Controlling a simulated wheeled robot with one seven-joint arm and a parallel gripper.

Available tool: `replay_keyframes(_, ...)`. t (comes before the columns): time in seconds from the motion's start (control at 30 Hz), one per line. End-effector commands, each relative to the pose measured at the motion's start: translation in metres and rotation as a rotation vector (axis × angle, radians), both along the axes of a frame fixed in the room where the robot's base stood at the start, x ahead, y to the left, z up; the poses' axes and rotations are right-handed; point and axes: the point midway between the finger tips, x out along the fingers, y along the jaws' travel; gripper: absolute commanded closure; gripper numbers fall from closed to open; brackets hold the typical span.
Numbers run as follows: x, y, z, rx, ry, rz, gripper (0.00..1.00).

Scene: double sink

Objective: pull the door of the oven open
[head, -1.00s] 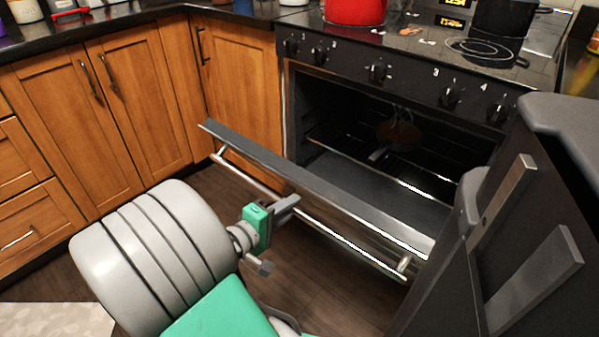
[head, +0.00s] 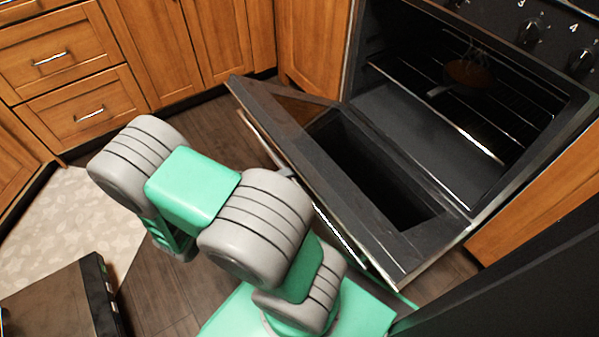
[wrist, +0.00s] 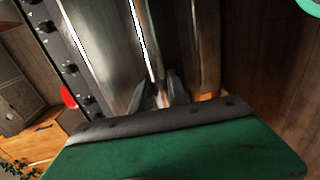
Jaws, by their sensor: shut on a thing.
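The oven (head: 585,100) stands at the right in the head view, its dark inside exposed. Its door (head: 265,100) is tilted far down and out, hinged along the lower edge, with a dark glass panel in the middle. The long metal handle (head: 340,235) runs along the door's outer face, partly hidden by my arm. In the wrist view my gripper (wrist: 163,90) is shut on the bright handle bar (wrist: 144,35). In the head view my arm hides most of the gripper.
A brown pan (head: 470,73) sits on the oven rack (head: 420,85). Wooden cabinets (head: 200,40) and drawers (head: 75,80) line the back and left. Dark floor (head: 190,100) and a pale rug (head: 70,220) lie in front. A dark box-like thing (head: 60,300) is at lower left.

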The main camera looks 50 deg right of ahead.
Motion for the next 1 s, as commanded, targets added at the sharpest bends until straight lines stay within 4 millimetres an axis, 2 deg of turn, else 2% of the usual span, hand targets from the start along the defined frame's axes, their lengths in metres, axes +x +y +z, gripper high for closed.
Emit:
replay_keyframes(0.23, 0.0, 0.0, 0.001, 0.001, 0.0, 0.0, 1.0)
replay_keyframes(0.27, 0.001, 0.0, 0.001, 0.001, 0.0, 0.0, 0.78)
replay_keyframes(0.5, 0.0, -0.001, 0.001, 0.001, -0.001, 0.0, 0.59)
replay_keyframes(0.67, 0.0, -0.001, 0.002, -0.001, -0.002, -0.001, 0.59)
replay_keyframes(0.77, 0.004, 0.006, 0.005, -0.001, -0.002, 0.002, 0.59)
replay_keyframes(1.0, 0.018, 0.052, 0.015, 0.001, -0.001, 0.005, 0.59)
